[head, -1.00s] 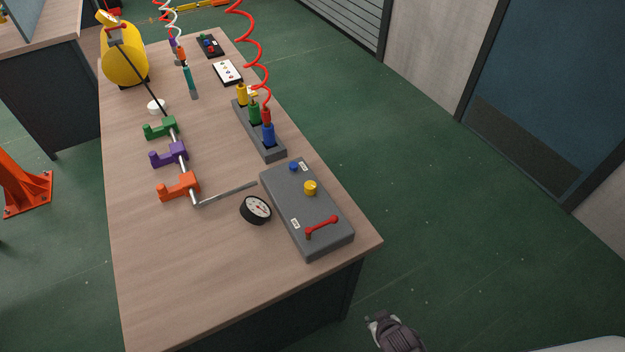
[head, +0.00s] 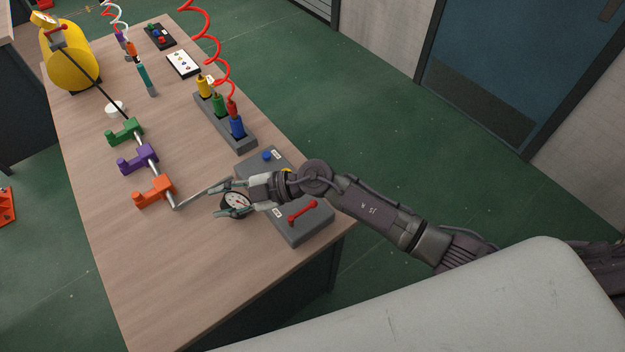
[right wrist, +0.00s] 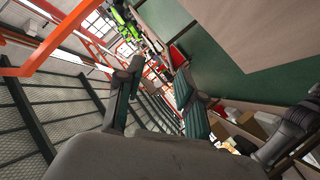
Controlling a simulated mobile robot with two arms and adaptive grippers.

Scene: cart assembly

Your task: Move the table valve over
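The grey valve box (head: 312,226) lies on the near right part of the table (head: 190,270). On its top are a red lever handle (head: 302,212) and a blue knob (head: 267,155); its yellow knob (head: 287,171) is mostly hidden behind my right arm. Contact with the gauge cannot be told. The right wrist view shows the two fingers (right wrist: 158,75) apart with nothing between them. My left gripper is not in view.
A pipe with orange (head: 154,192), purple (head: 137,159) and green (head: 124,132) valves lies left of the gauge. A grey block with coloured plugs (head: 229,122) stands behind the box. A yellow tank (head: 68,62) stands at the far left. The table's near left area is clear.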

